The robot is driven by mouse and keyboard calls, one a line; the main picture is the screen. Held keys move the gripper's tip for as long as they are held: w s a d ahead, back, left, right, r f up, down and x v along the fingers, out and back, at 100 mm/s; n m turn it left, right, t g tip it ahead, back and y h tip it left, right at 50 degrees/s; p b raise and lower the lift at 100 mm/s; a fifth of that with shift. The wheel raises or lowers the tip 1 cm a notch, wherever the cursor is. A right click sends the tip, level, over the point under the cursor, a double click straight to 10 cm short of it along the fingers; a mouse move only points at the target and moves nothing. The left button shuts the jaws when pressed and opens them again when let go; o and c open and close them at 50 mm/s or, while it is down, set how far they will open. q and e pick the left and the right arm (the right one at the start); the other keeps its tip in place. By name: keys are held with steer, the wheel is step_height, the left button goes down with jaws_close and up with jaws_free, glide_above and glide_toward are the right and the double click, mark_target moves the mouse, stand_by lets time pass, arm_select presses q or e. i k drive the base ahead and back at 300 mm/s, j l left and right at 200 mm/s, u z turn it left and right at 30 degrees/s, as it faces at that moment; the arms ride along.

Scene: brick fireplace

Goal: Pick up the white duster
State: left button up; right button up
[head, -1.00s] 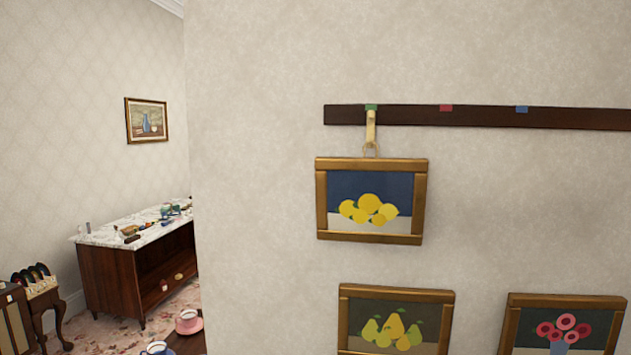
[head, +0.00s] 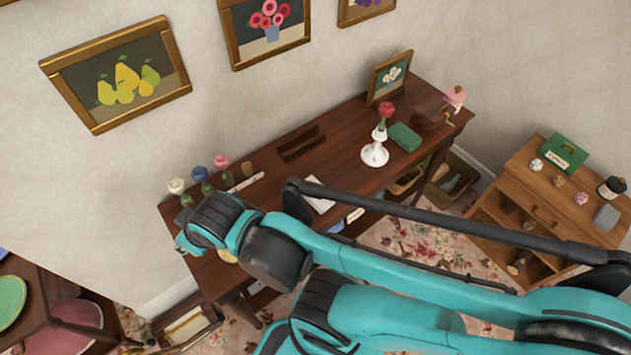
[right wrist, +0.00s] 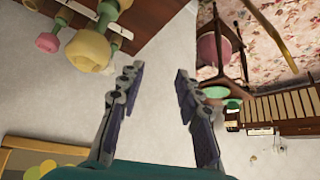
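A cream-white rounded head on a green base (head: 177,186) stands at the left end of the dark wooden table, beside a blue one (head: 200,174) and a pink one (head: 221,161). It is the likeliest match for the white duster, but its kind is unclear. In the right wrist view, a cream-yellow head (right wrist: 88,52) and a pink head (right wrist: 48,42) lie left of the fingers. My right gripper (right wrist: 157,70) is open and empty, apart from them. In the head view its fingers are mostly hidden behind my wrist. My left gripper is not in view.
The dark table (head: 335,155) runs along the wall, with a white vase (head: 375,153), a green case (head: 405,136) and a white notepad (head: 318,195). A framed pear picture (head: 117,77) hangs above its left end. A wooden cabinet (head: 560,200) stands at right.

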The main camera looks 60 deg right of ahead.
mark_target(321, 206)
steer(key=k+z, duration=0.15)
steer(key=z, duration=0.2)
steer(key=k+z, duration=0.1)
steer(key=z, duration=0.25)
steer(key=k+l+z, duration=0.1)
steer(key=z, duration=1.05)
